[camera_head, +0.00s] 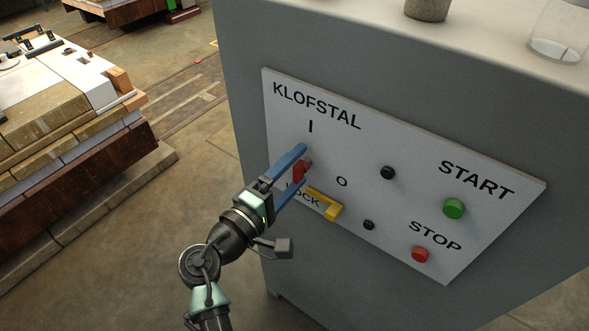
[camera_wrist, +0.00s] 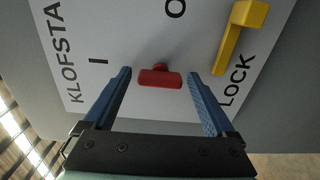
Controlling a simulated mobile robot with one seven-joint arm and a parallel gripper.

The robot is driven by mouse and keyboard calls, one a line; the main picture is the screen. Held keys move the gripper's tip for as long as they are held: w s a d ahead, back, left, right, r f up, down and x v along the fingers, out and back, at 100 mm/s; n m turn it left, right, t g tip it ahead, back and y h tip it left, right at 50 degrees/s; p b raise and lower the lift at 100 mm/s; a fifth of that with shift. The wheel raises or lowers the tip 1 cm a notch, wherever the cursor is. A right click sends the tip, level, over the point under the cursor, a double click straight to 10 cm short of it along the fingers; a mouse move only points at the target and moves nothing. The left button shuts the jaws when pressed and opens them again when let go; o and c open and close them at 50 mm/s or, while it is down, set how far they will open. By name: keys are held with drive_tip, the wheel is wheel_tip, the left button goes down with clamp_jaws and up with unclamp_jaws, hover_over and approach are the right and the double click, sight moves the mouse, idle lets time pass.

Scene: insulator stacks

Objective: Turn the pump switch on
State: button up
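The red switch (camera_head: 299,172) sits on the left part of a white control panel (camera_head: 395,225) marked KLOFSTAL, with I above it, O to its right and LOCK below. My gripper (camera_head: 305,165) reaches the panel with its two blue fingers apart, one above and one below the switch. In the wrist view the red switch (camera_wrist: 160,79) lies as a short crosswise bar between the open fingertips, with narrow gaps at its ends. I cannot tell exactly which mark it points to. My lower finger hides part of the LOCK lettering in the head view.
A yellow handle (camera_head: 327,206) sticks out beside LOCK, close to my lower finger. A green START button (camera_head: 453,208), red STOP button (camera_head: 420,254) and dark round parts (camera_head: 388,173) are farther right. The grey cabinet (camera_head: 237,60) bears the panel; open floor lies left.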

drive_tip(key=b+v, duration=0.2)
drive_tip(key=v, duration=1.1)
drive_tip(key=shift+b, duration=0.3)
drive_tip(key=shift+r, duration=0.1)
